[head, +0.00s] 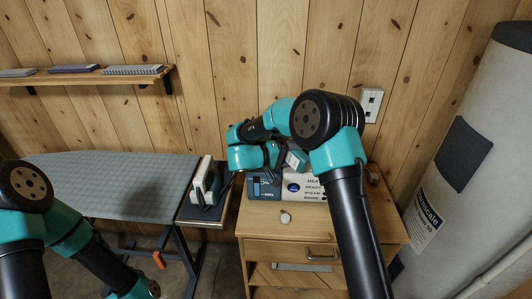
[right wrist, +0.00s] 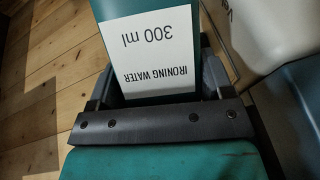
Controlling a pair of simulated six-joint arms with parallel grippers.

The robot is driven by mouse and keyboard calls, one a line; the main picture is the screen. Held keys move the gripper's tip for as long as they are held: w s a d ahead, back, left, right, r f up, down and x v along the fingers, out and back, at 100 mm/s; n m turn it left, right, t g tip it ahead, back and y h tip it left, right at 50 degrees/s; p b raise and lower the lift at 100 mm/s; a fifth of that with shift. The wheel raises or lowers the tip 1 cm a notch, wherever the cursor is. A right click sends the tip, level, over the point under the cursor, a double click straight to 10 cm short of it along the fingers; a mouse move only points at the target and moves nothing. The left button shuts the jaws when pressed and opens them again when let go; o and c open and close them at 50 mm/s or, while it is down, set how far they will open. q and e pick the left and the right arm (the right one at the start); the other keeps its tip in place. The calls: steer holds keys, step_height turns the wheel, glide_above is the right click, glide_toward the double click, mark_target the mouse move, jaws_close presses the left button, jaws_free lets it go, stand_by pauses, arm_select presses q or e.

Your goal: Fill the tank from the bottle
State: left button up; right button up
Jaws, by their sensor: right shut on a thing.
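My right gripper (head: 283,160) is shut on the ironing water bottle, which is teal with a white label (right wrist: 155,52). In the right wrist view the label reads upside down, "IRONING WATER 300 ml", between the dark fingers (right wrist: 155,85). In the head view a tilted bit of the bottle (head: 296,160) shows beside the gripper, above the steam station (head: 308,187). A dark blue-grey part with pale markings, seemingly the tank (head: 262,188), is at the station's left. Its opening cannot be made out. My left gripper is out of view; only its arm shows at lower left.
The station stands on a wooden cabinet (head: 265,219) with a round pale knob or cap (head: 286,218) on its top. An iron (head: 208,186) rests at the end of the ironing board (head: 120,187). A large grey cylinder (head: 465,170) stands at right. A wall shelf (head: 85,76) hangs at left.

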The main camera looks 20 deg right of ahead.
steer(key=shift+s+r, duration=0.1)
stand_by(0.3)
steer(key=shift+s+d+m, duration=0.1)
steer(key=shift+d+m, duration=0.05)
steer(key=shift+m, duration=0.15)
steer(key=shift+r+m+y, duration=0.25)
steer(key=shift+m+y, duration=0.05)
steer(key=shift+m, duration=0.1)
steer(key=shift+r+t, duration=0.1)
steer(key=shift+t, duration=0.2)
